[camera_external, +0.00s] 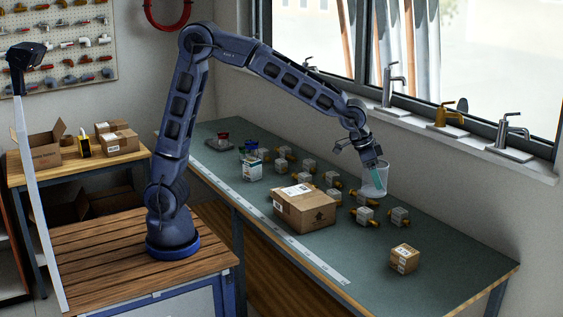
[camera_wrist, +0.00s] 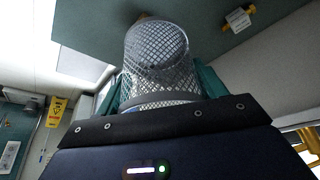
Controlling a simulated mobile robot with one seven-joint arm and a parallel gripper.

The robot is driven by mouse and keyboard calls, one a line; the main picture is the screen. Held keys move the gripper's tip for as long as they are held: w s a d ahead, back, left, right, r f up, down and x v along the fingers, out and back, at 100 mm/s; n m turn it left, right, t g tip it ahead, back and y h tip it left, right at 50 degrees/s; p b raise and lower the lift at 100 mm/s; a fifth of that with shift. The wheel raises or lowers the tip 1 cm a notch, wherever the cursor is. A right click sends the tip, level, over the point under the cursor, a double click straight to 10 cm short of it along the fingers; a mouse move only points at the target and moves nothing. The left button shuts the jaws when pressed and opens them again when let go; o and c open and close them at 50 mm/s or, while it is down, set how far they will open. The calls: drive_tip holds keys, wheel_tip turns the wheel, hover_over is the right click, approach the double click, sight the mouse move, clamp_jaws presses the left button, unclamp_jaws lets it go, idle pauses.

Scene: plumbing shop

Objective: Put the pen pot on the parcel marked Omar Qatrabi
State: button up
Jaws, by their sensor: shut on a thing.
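The pen pot, a silvery mesh cup (camera_external: 381,182), is in my gripper (camera_external: 372,165) over the back of the green bench. In the wrist view the pot (camera_wrist: 157,48) stands between the two teal fingers (camera_wrist: 160,88), which are shut on it. I cannot tell its exact height above the bench. A large brown parcel (camera_external: 304,210) with a white label lies on the bench, to the left of and nearer than the pot. A small brown parcel (camera_external: 404,259) sits near the right end. The names on both labels are too small to read.
Several tagged brass fittings (camera_external: 364,216) stand around the large parcel and below the pot. Small packets (camera_external: 251,165) lie at the bench's left. A pale ruler strip (camera_external: 250,205) runs along the front edge. Taps (camera_external: 447,114) line the window sill behind. The right end is mostly clear.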

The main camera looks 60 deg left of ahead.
drive_tip(key=w+a+r+n+y, duration=0.1)
drive_tip(key=a+r+n, duration=0.15)
drive_tip(key=a, duration=0.65)
drive_tip(key=w+a+r+n+y, duration=0.1)
drive_tip(key=a+n, duration=0.2)
drive_tip(key=a, duration=0.7)
drive_tip(key=n+y, duration=0.2)
drive_tip(key=n, duration=0.3)
hover_over(304, 195)
drive_tip(key=shift+t, duration=0.3)
drive_tip(key=f, duration=1.8)
drive_tip(key=shift+d+f, duration=0.2)
drive_tip(key=shift+f, duration=0.05)
drive_tip(key=shift+f, duration=0.1)
drive_tip(key=o, duration=1)
